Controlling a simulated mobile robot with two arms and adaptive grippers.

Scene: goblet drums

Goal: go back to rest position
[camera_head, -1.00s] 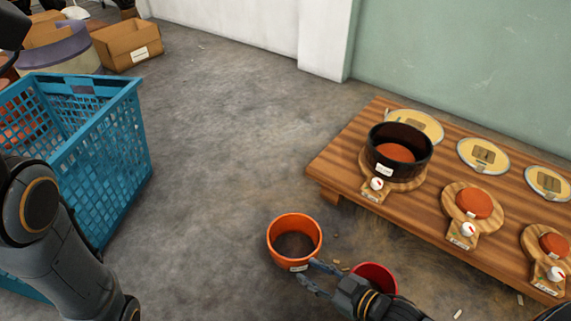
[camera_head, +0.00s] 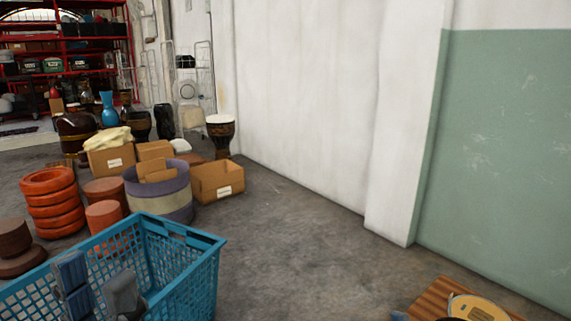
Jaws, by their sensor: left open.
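My left gripper (camera_head: 97,282) shows at the bottom left, its two fingers pointing up and apart, with nothing seen between them. It is in front of or over the blue plastic basket (camera_head: 190,275); I cannot tell whether it touches the basket. The rest of the left arm is below the picture. My right gripper does not show.
A corner of the wooden table (camera_head: 428,300) with a round yellowish plate (camera_head: 478,308) shows at the bottom right. Cardboard boxes (camera_head: 217,182), stacked orange rings (camera_head: 52,202) and a goblet drum (camera_head: 220,134) stand behind the basket. The grey floor (camera_head: 310,245) in the middle is clear.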

